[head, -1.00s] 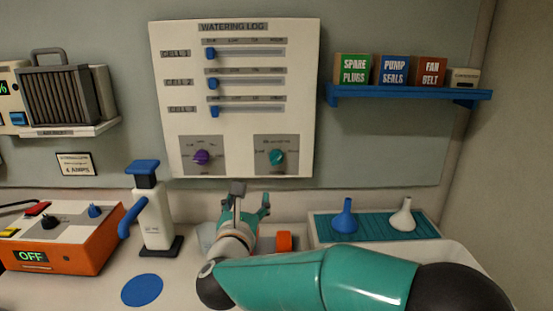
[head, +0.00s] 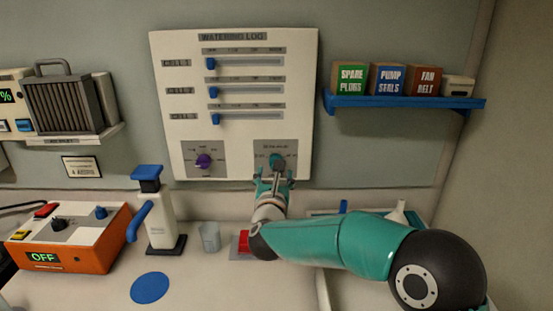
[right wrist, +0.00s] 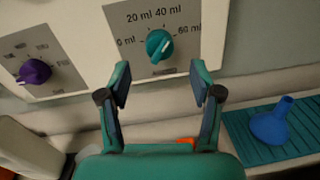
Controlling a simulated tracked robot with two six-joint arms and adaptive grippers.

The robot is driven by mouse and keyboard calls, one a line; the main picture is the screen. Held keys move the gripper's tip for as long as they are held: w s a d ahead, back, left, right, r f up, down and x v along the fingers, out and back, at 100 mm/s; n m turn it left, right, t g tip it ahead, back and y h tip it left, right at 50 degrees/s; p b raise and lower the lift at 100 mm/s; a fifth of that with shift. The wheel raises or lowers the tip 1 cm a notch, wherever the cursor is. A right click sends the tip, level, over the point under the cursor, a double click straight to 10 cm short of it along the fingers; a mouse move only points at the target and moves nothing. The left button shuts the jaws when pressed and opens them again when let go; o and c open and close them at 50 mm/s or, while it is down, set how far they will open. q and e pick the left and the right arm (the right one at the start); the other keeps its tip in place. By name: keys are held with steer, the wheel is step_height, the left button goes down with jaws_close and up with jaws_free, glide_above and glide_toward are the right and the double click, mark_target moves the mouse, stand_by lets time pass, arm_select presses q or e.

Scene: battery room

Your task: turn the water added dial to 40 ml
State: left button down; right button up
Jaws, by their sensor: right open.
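The teal water dial (head: 277,161) is on a grey plate at the lower right of the white watering log panel (head: 240,135). In the right wrist view the dial (right wrist: 160,44) stands among the printed marks 0 ml, 20 ml, 40 ml and 60 ml. Its ridge looks slanted; which mark it points to I cannot tell. My right gripper (head: 273,182) is just below and in front of the dial. In the right wrist view the gripper (right wrist: 162,84) is open and empty, its fingers apart below the dial, not touching it. My left gripper is out of view.
A purple dial (head: 203,161) is to the left on the same panel, below three blue sliders. A white and blue bottle (head: 156,215) and a clear cup (head: 209,237) stand on the counter. A blue funnel (right wrist: 272,124) sits on a teal tray at the right.

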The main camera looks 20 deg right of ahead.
steer(key=shift+p+x, duration=0.85)
steer(key=shift+x, duration=1.85)
